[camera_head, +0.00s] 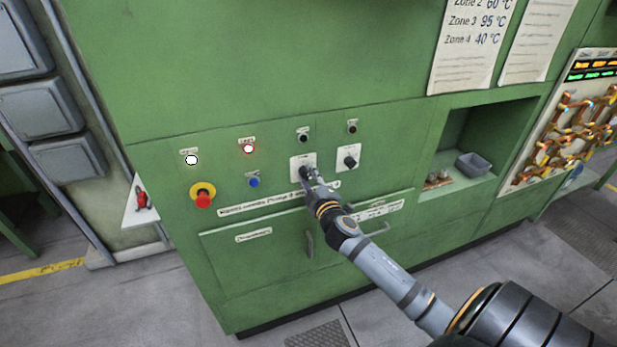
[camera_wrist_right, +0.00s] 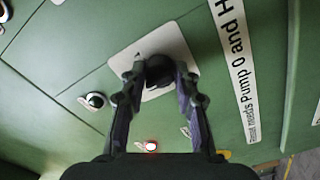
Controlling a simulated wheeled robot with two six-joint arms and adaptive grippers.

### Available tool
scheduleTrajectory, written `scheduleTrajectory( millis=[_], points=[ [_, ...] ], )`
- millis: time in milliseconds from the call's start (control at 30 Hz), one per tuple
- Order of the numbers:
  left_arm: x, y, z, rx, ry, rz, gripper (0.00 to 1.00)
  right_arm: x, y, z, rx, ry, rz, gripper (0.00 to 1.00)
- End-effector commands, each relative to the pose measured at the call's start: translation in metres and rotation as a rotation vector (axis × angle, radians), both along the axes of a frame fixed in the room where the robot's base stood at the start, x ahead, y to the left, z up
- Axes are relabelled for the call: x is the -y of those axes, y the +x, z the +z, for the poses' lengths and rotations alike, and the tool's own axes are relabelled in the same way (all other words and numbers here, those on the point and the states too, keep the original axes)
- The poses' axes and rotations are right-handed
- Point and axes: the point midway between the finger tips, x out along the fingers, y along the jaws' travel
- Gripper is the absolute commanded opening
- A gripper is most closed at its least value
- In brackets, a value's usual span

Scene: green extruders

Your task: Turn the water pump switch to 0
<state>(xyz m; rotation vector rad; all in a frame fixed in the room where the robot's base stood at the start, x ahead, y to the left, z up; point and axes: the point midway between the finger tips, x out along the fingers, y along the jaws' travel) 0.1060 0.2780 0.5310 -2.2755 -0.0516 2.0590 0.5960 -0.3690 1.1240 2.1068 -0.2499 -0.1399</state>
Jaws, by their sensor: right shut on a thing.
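A black rotary switch knob (camera_wrist_right: 159,68) sits on a white square plate (camera_wrist_right: 168,40) on the green machine panel. The plate (camera_head: 297,160) also shows in the head view, as the left one of two such plates. My right gripper (camera_head: 309,174) is at this knob. In the right wrist view the two fingers of my right gripper (camera_wrist_right: 157,80) are shut on the knob, one on each side. The knob's pointer direction is hidden by the fingers, and the plate's label is too small to read. My left gripper is not in view.
A second black knob (camera_head: 349,162) is close on the right. A red emergency button (camera_head: 203,200), a blue button (camera_head: 254,182) and lamps are on the left. Drawer handles (camera_head: 310,243) stick out below. A grey bin (camera_head: 474,165) sits in a recess.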

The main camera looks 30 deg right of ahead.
Motion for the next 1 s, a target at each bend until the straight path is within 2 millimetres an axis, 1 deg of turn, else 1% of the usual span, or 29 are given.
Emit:
scheduleTrajectory(
  millis=[200, 600, 633, 700, 767, 800, 1000],
  points=[
    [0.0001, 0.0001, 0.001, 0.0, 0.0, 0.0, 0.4, 0.0001, -0.0003, -0.0014, -0.011, -0.033, -0.001, 0.0],
    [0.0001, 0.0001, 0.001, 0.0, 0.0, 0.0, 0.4, 0.0001, -0.0003, -0.0018, -0.012, -0.038, -0.001, 0.0],
    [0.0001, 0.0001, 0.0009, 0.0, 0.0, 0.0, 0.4, 0.0001, -0.0003, -0.0018, -0.012, -0.038, -0.001, 0.33],
    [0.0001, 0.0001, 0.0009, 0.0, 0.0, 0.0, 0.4, 0.0001, -0.0003, -0.0018, -0.012, -0.038, -0.001, 0.43],
    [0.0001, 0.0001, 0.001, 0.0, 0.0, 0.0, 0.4, 0.0001, -0.0003, -0.0014, -0.012, -0.038, 0.0, 0.51],
    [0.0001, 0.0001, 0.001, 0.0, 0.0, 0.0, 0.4, 0.0001, -0.0002, -0.0013, -0.012, -0.038, 0.0, 0.53],
    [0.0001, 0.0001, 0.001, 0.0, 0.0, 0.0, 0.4, 0.0001, -0.0001, -0.0006, -0.01, -0.038, 0.0, 0.53]
  ],
)
